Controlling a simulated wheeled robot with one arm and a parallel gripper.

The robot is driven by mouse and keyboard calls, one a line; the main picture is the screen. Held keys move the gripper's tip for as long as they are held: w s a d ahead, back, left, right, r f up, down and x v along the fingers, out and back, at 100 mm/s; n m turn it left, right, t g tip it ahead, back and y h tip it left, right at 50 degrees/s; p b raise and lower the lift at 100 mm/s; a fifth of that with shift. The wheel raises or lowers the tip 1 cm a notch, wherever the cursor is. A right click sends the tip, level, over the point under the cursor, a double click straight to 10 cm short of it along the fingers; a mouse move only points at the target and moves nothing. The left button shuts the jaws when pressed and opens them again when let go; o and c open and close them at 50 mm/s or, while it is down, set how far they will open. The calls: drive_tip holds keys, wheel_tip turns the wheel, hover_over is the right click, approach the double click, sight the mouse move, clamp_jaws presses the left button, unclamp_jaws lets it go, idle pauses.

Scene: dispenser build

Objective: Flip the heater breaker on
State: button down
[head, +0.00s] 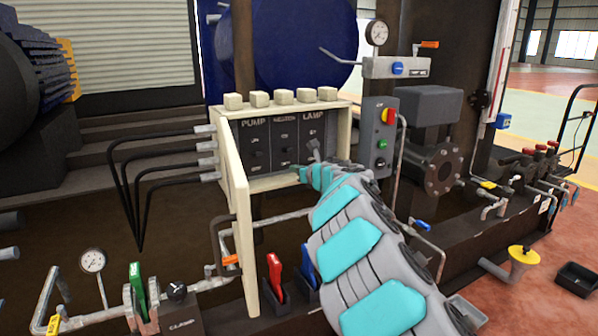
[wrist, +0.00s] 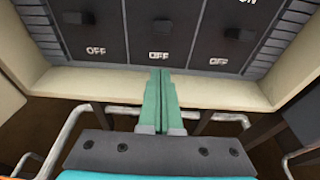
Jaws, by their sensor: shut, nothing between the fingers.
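The breaker panel (head: 271,165) is a dark board in an open cream box, with three columns of switches. The left column reads PUMP and the right reads LAMP; the middle label is too small to read surely, so I take the middle breaker (head: 284,150) as the heater. In the wrist view the middle breaker (wrist: 160,22) is a black toggle above an OFF mark; its position is unclear. My gripper (head: 303,173) is shut and empty, at the box's lower front. In the wrist view its green fingertips (wrist: 160,72) point at the middle column, below OFF, apart from the toggle.
The box's cream door (head: 241,235) hangs open at the left. The cream lower lip (wrist: 80,83) lies just under the board. Red (head: 274,272) and blue levers stand below.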

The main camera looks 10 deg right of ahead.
drive_tip(key=s+d+r, duration=0.2)
drive_tip(key=s+r, duration=0.3)
drive_tip(key=s, duration=0.2)
drive_tip(key=shift+r, duration=0.1)
idle(0.4)
